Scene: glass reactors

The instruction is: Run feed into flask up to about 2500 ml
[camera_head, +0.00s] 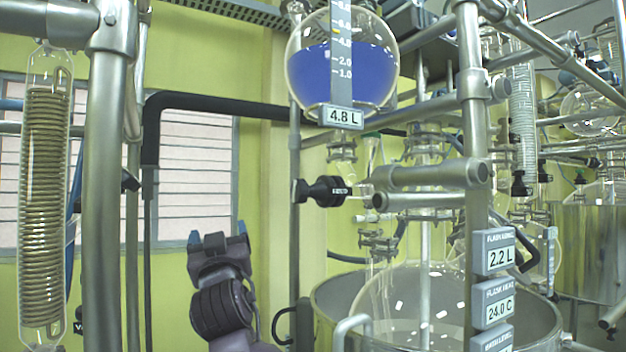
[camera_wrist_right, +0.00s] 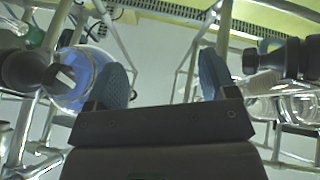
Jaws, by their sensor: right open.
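The round glass feed vessel (camera_head: 305,85) holds blue liquid, and its label (camera_head: 343,117) reads 4.8 L. Below it, a black valve knob (camera_head: 325,190) sits on a horizontal stem. The large glass flask (camera_head: 385,298) stands lower in a metal bath; its volume display (camera_head: 500,257) reads 2.2 L. My right gripper (camera_head: 218,234) is open and empty, left of and below the knob, apart from it, with blue fingertips pointing up. In the wrist view its jaws (camera_wrist_right: 163,80) are wide apart with nothing between them; blue liquid shows at left. My left gripper is out of view.
Metal posts (camera_head: 474,130) and clamped rails frame the glassware. A coiled condenser (camera_head: 45,200) stands at the far left. A heat display (camera_head: 497,304) reads 24.0 C. The metal bath rim (camera_head: 325,290) surrounds the flask.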

